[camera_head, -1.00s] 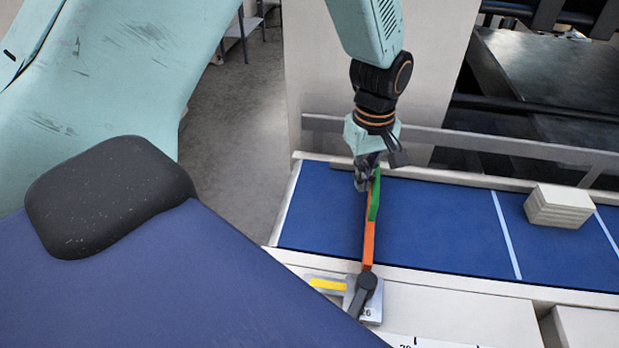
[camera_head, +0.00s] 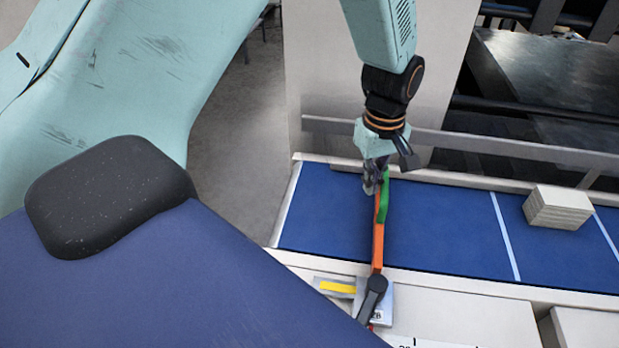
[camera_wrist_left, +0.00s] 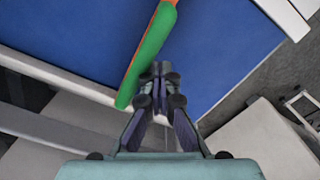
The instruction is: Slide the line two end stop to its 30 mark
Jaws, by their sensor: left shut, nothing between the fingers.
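The end stop is an orange bar (camera_head: 379,240) with a green end section (camera_head: 384,200), lying across the blue belt. Its near end joins a grey metal carriage (camera_head: 386,305) with a black lever (camera_head: 372,298), on the near rail. My left gripper (camera_head: 372,188) is shut and empty on the left side of the green end, touching it or very close. In the left wrist view the green section (camera_wrist_left: 148,58) passes just left of the shut fingertips (camera_wrist_left: 160,78). A white scale strip (camera_head: 440,344) shows at the bottom edge; its mark at the carriage is not readable. My right gripper is not in view.
A stack of pale boards (camera_head: 558,207) stands on the belt at the right, beyond a white cross line (camera_head: 505,235). The belt (camera_head: 440,225) between bar and line is clear. A grey rail (camera_head: 470,146) runs along the far side.

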